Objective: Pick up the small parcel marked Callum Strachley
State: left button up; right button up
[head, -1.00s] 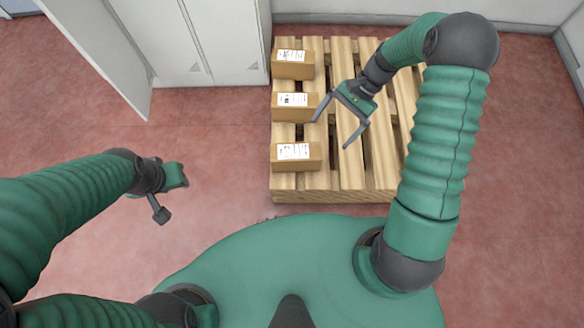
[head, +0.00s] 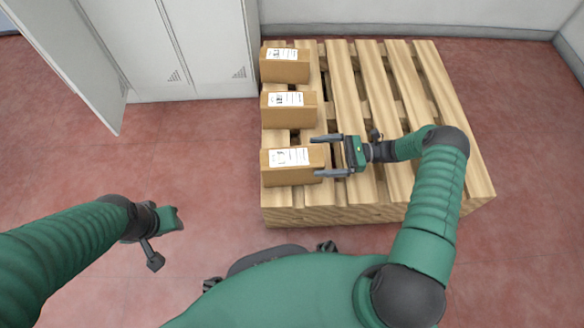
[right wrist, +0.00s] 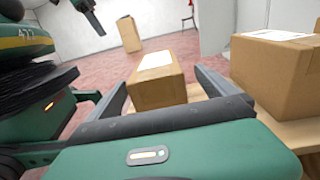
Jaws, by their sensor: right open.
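Three brown parcels with white labels stand in a column on the pallet's left side: a far one (head: 285,70), a middle one (head: 289,112) and a near one (head: 292,173). The names on the labels are too small to read. My right gripper (head: 315,156) is open, its fingers pointing left, one on each side of the near parcel's right end. In the right wrist view the near parcel (right wrist: 160,92) shows between the two fingers, with the middle parcel (right wrist: 275,80) to the right. My left gripper (head: 155,235) is over the floor, away from the parcels; its jaw opening is unclear.
The wooden pallet (head: 392,185) is bare right of the parcels. White lockers (head: 205,50) stand behind left, with an open door (head: 75,55). Red floor (head: 190,150) is clear left of the pallet. A brown box (right wrist: 130,34) stands farther off in the right wrist view.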

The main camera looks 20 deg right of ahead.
jog(key=b+x, duration=0.1)
jog(key=x, duration=0.1)
jog(key=b+x, duration=0.1)
jog(key=x, duration=0.1)
jog(key=b+x, duration=0.1)
jog(key=x, duration=0.1)
jog(key=shift+s+a+f, duration=0.15)
jog(key=shift+s+f, duration=0.15)
jog(key=shift+a+r, duration=0.2)
jog(key=shift+a, duration=0.05)
jog(key=shift+w, duration=0.1)
grip_shut()
